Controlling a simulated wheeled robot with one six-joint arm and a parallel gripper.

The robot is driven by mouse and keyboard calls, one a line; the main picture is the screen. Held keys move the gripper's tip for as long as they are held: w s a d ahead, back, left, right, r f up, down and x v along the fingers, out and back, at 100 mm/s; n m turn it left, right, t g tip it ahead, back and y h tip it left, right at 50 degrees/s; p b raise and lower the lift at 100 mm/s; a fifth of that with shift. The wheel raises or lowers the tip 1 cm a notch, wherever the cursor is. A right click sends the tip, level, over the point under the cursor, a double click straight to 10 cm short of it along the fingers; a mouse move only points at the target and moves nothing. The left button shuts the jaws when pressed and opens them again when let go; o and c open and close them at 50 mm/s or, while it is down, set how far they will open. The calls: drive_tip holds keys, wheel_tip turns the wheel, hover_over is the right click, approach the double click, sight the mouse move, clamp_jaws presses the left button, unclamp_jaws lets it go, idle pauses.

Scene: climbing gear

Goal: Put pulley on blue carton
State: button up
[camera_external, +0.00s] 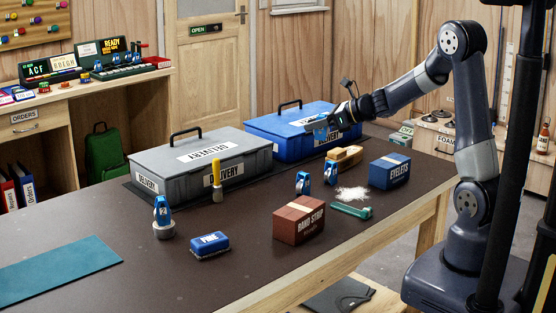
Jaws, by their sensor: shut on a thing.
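The blue carton (390,172), lettered EYELETS, stands upright on the right part of the dark table, and its top is bare. My gripper (328,122) is shut on a small blue thing (318,129), which seems to be the pulley. It is up in front of the blue delivery case, left of and higher than the carton. The held thing is small and partly covered by the fingers, so its shape is hard to tell. Two similar blue pieces with number labels stand on the table, one (303,183) left of the other (331,173).
A red-brown carton (299,220), a green tool (351,210), white powder (352,193) and a wooden brush (344,155) lie near the blue carton. A blue case (277,130) and grey case (165,172) stand behind.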

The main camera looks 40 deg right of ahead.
drive_tip(key=s+d+r+m+t+h, duration=0.1)
drive_tip(key=s+d+m+h, duration=0.3)
drive_tip(key=d, duration=0.8)
drive_tip(key=m+h+b, duration=0.1)
drive_tip(key=m+h, duration=0.1)
drive_tip(key=h, duration=0.1)
hover_over(386, 159)
drive_tip(key=shift+t, duration=0.3)
wheel_tip(386, 159, down, 5)
drive_tip(key=shift+d+f, duration=0.1)
drive_tip(key=shift+d, duration=0.05)
drive_tip(key=shift+f+b, duration=0.65)
drive_tip(key=shift+f, duration=1.5)
drive_tip(key=shift+f, duration=0.1)
drive_tip(key=shift+f+b, duration=0.15)
drive_tip(key=shift+b, duration=0.15)
drive_tip(key=o, duration=1)
